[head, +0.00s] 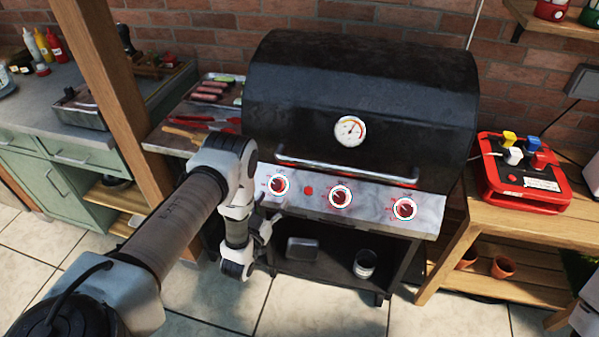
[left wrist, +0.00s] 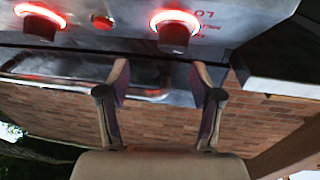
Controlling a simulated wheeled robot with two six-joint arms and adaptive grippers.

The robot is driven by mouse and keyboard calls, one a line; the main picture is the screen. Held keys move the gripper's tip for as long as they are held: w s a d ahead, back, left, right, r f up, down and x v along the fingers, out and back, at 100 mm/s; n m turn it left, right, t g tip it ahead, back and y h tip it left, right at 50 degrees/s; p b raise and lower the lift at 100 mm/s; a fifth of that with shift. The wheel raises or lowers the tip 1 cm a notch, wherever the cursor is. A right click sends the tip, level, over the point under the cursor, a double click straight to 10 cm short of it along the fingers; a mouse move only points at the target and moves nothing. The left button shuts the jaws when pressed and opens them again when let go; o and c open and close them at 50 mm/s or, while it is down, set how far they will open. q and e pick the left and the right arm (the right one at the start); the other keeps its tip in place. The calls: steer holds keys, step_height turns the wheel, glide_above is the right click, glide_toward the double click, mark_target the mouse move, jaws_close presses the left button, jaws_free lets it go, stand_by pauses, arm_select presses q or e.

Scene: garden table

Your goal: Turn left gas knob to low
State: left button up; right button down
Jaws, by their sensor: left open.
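The black grill (head: 360,95) has a light front panel with three red-ringed knobs. The left gas knob (head: 278,185) is at the panel's left end; its pointer is too small to read. My left gripper (head: 266,229) is just below and left of it, partly hidden behind my own wrist. In the left wrist view, which looks upside down, the left knob (left wrist: 174,32) has a glowing ring and "LO" lettering beside it. My left gripper (left wrist: 158,76) is open and empty there, with the knob beyond its fingertips, apart from them. My right gripper is not in view.
The middle knob (head: 341,197) and right knob (head: 404,208) sit along the same panel. A red button (head: 308,191) lies between left and middle knobs. The lid handle (head: 345,172) runs above. A wooden post (head: 103,90) stands left. A red box (head: 522,175) is on the right table.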

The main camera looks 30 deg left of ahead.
mark_target(275, 187)
arm_select(q)
steer(key=w, duration=0.1)
steer(key=w+a+p, duration=0.1)
steer(key=w, duration=0.1)
steer(key=w+a+p, duration=0.1)
steer(key=w, duration=0.1)
steer(key=shift+a+f, duration=0.1)
steer(key=shift+a, duration=0.05)
steer(key=shift+w+a, duration=0.15)
steer(key=shift+w, duration=0.05)
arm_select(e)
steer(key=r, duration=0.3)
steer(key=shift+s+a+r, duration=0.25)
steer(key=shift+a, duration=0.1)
arm_select(q)
steer(key=c, duration=1.1)
